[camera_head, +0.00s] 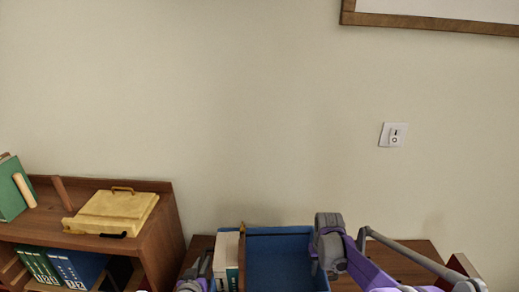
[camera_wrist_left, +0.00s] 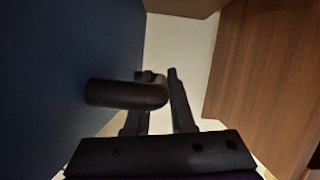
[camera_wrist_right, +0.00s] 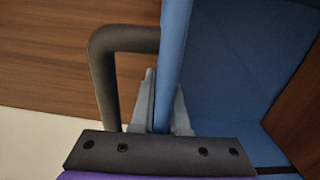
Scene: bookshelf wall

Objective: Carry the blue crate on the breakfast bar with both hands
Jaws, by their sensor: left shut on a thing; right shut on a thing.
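The blue crate (camera_head: 280,262) is at the bottom middle of the head view, cut off by the frame edge. My left gripper (camera_head: 197,280) is at its left side, mostly out of frame. In the left wrist view the left gripper (camera_wrist_left: 160,105) is shut at the dark handle (camera_wrist_left: 125,94) beside the blue crate wall (camera_wrist_left: 65,70). My right gripper (camera_head: 330,262) is at the crate's right side. In the right wrist view the right gripper (camera_wrist_right: 162,105) is shut with the blue wall edge (camera_wrist_right: 173,60) between its fingers. A dark handle (camera_wrist_right: 105,70) stands outside that wall.
Pale and green books (camera_head: 227,260) stand in the crate's left part, beside a wooden piece (camera_head: 241,262). A brown wooden surface (camera_head: 415,258) lies behind and right. A low bookshelf (camera_head: 155,240) with a yellow case (camera_head: 112,212) stands left. A light switch (camera_head: 392,135) is on the wall.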

